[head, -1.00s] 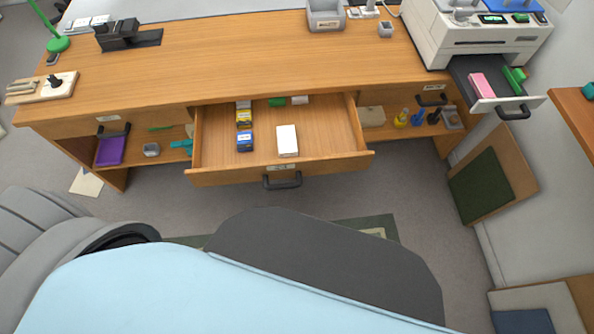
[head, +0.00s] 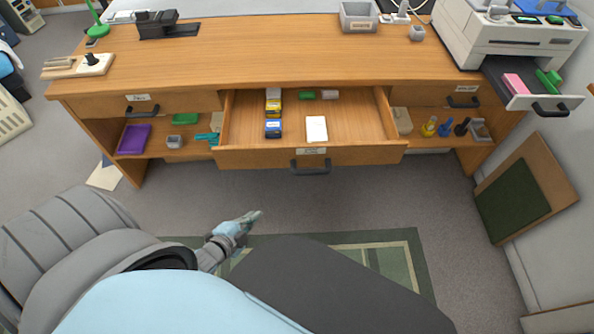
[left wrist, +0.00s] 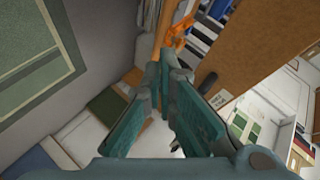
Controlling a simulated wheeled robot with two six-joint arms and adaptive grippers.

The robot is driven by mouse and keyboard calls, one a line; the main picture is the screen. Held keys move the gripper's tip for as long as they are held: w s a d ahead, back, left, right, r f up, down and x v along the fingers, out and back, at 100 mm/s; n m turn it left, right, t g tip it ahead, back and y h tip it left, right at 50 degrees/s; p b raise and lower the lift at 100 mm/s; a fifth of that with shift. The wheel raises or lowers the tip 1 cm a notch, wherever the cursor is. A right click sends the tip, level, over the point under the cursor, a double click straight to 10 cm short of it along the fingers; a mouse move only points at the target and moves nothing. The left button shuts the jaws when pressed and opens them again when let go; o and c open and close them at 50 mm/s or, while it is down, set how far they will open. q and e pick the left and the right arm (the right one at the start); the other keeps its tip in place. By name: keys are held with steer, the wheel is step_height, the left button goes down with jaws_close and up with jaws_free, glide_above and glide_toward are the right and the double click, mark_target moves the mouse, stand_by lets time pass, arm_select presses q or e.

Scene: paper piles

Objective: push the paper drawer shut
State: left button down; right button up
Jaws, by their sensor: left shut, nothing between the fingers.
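A wide wooden desk drawer (head: 255,158) stands pulled open at the middle of the desk, with a dark handle (head: 310,167) on its front. It holds several small boxes and a white block (head: 316,129). A grey tray drawer (head: 520,100) of the white printer at the right is also out, with pink and green things in it; I cannot tell for sure which is the paper drawer. My left gripper (head: 252,216) is shut and empty, low in front of the desk and apart from both drawers. Its closed fingers (left wrist: 163,82) fill the middle of the left wrist view. My right gripper is out of view.
The wooden desk top (head: 260,45) carries a grey bin (head: 358,17) and a white printer (head: 510,40). Brown and green boards (head: 515,200) lean at the right wall.

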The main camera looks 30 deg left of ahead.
mark_target(306, 149)
arm_select(q)
steer(key=w+d+r+m+t+h+b, duration=0.4)
steer(key=w+r+m+t, duration=0.2)
steer(key=r+m, duration=0.35)
steer(key=shift+n+g, duration=0.3)
steer(key=shift+n, duration=0.05)
steer(key=x, duration=0.4)
steer(key=a+x, duration=0.1)
steer(key=x, duration=0.3)
steer(key=a+b+x, duration=0.1)
steer(key=x, duration=0.2)
steer(key=shift+w+a+r, duration=0.15)
steer(key=shift+w+r, duration=0.05)
steer(key=shift+w, duration=0.45)
steer(key=shift+w+a, duration=0.2)
steer(key=shift+w, duration=0.05)
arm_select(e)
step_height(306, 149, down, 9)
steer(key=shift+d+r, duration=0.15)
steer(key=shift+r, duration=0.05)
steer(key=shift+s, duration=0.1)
